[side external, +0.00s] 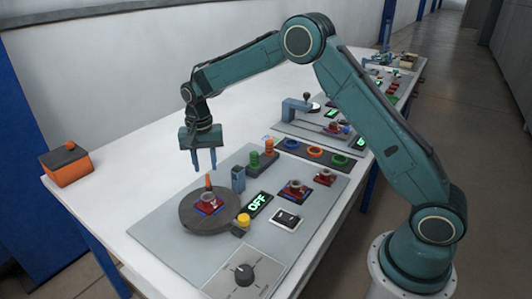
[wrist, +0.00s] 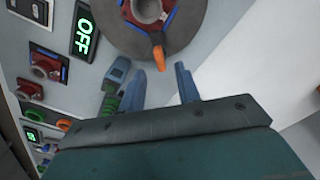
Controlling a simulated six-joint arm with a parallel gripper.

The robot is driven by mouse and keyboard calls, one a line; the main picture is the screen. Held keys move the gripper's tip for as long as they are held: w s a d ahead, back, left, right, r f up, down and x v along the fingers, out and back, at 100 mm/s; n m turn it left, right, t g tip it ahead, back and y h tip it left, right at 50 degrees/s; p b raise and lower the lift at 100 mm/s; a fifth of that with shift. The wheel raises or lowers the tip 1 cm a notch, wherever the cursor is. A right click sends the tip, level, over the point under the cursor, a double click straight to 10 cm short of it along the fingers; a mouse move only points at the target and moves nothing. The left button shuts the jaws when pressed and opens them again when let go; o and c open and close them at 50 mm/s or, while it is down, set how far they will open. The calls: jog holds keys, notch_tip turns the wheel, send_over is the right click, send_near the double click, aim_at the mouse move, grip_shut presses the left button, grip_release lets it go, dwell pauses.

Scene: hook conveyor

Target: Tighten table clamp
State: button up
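A dark grey round table (side external: 190,222) carries a red and blue fixture with a grey ring-shaped part (side external: 207,199). An orange lever (side external: 208,181), which looks like the clamp handle, stands at the table's edge beside the fixture. In the wrist view the lever (wrist: 157,52) points toward my gripper, near the round table's rim (wrist: 190,40). My gripper (side external: 204,168) points down above and behind the lever.
A blue-grey block (side external: 238,179) stands close to the right of my gripper. A yellow button (side external: 243,219), a lit OFF display (side external: 258,206) and a black knob (side external: 244,274) are on the panel. Green and orange pegs (side external: 262,158) stand behind.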

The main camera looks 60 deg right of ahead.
aim_at(207, 177)
notch_tip(207, 177, up, 10)
jog(key=shift+f, duration=0.2)
dwell(0.5)
jog(key=s+d+r+n+t, duration=0.1)
jog(key=s+r+n+t, duration=0.1)
jog(key=s+r, duration=0.55)
jog(key=s+r+n+t, duration=0.1)
jog(key=s+r+n, duration=0.3)
jog(key=s, duration=0.7)
jog(key=s+f+n+t, duration=0.2)
jog(key=s+f+n, duration=0.1)
jog(key=s, duration=1.5)
jog(key=shift+s+d+t, duration=0.3)
